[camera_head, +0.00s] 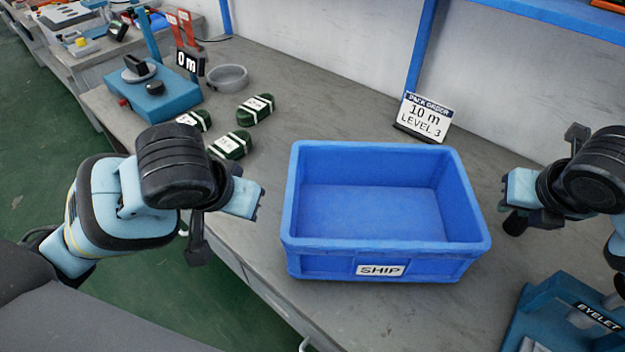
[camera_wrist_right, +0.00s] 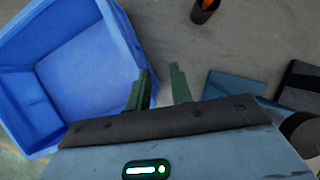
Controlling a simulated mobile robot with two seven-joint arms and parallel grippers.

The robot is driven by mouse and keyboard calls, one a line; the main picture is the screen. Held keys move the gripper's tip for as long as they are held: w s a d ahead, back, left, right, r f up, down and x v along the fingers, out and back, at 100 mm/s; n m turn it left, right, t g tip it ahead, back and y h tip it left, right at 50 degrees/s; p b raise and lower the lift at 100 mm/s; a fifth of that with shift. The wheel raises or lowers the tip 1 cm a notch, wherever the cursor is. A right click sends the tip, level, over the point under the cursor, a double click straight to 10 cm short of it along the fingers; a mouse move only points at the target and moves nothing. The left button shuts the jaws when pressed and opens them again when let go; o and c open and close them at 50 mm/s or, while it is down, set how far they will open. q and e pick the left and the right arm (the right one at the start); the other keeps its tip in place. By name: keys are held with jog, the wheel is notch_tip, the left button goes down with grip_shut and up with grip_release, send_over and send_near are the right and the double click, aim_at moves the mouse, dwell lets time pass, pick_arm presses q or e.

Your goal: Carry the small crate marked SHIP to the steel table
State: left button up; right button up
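The blue crate (camera_head: 385,250) with a white SHIP label stands upright and empty on a grey workbench (camera_head: 310,110). It also shows in the right wrist view (camera_wrist_right: 85,70), to the left of the fingers. My left gripper (camera_head: 256,205) is in the air just left of the crate, apart from it; its fingers are too hidden to tell open or shut. My right gripper (camera_head: 507,207) is just right of the crate. In the right wrist view its green fingers (camera_wrist_right: 162,85) stand apart with nothing between them. I cannot make out a separate steel table.
A PACK ORDER sign reading 10 m, LEVEL 3 (camera_head: 424,118) stands behind the crate. Several dark green bundles (camera_head: 256,109), a grey ring (camera_head: 228,78) and a blue device (camera_head: 160,92) are at the left. An EYELET machine (camera_head: 565,315) is front right.

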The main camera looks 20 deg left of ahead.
jog(key=v, duration=0.9)
jog(key=shift+r, duration=0.2)
jog(key=shift+s, duration=0.1)
jog(key=shift+f, duration=0.1)
